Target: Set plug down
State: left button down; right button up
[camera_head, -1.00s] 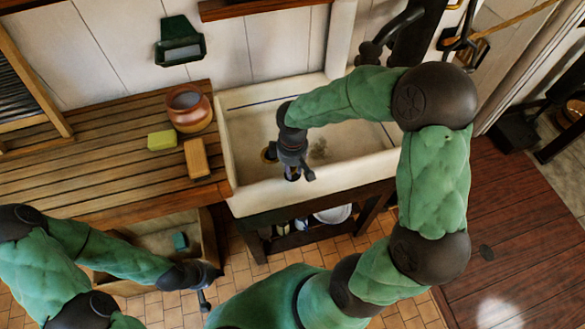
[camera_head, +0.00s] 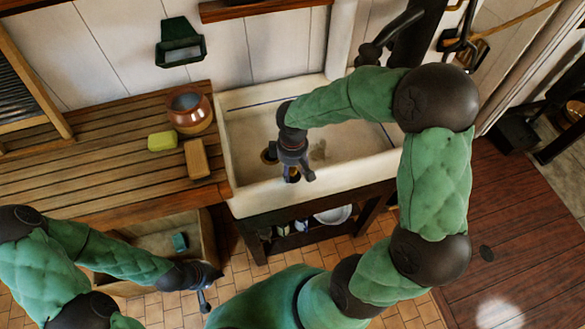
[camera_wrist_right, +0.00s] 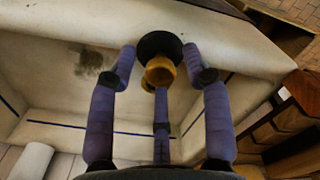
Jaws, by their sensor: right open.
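The plug (camera_wrist_right: 158,46) is a black disc with a brass knob, between the fingertips of my right gripper in the right wrist view. My right gripper (camera_wrist_right: 160,72) is open, its purple-blue fingers spread around the knob. In the head view the right gripper (camera_head: 292,174) points down in the white sink (camera_head: 350,178), close to its front wall. The plug is hard to make out there, and I cannot tell whether it touches the sink.
A wooden counter (camera_head: 90,155) left of the sink holds a copper pot (camera_head: 190,112), a yellow-green sponge (camera_head: 162,141) and a wooden block (camera_head: 196,159). An open drawer (camera_head: 155,243) sits below. The sink's right part is clear beneath my right arm.

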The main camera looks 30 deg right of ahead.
aim_at(292, 169)
notch_tip(292, 169, up, 12)
jog(key=p, duration=0.1)
jog(key=shift+f+p, duration=0.25)
jog(key=shift+p, duration=0.1)
